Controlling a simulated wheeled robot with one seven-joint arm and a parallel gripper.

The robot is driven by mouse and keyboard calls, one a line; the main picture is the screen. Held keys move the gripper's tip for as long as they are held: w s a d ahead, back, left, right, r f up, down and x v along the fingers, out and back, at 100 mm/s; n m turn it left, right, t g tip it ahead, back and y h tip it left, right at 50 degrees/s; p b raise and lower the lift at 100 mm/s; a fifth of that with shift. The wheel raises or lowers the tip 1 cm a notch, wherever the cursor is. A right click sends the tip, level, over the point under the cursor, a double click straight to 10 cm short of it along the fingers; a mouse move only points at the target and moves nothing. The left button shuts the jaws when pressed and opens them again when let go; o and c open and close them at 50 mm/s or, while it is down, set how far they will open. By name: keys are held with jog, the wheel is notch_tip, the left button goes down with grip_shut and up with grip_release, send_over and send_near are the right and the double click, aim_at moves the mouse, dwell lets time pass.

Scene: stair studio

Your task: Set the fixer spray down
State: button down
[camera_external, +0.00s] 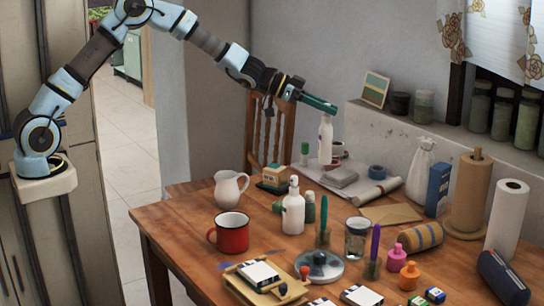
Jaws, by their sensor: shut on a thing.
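My gripper (324,106) reaches in from the upper left over the far part of the wooden table (190,222). It is shut on the top of a slim white bottle, which I take to be the fixer spray (325,142). The bottle hangs upright below the fingertips, and its top is partly hidden by them. Its lower end shows in front of pale paper at the back of the table. I cannot tell whether its base touches anything.
Near the bottle are a small green bottle (304,153), a grey cloth-like bundle (341,177) and a paper roll (377,192). A white pump bottle (293,212), white jug (230,188) and red mug (231,235) stand nearer. Bare wood shows at the table's left.

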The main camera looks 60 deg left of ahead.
notch_tip(320, 180, down, 14)
jog(key=a+b, duration=0.1)
jog(key=a, duration=0.2)
jog(key=shift+w, duration=0.25)
jog(key=shift+f, duration=0.1)
jog(key=c, duration=0.8)
grip_release()
jog(key=shift+o, duration=0.2)
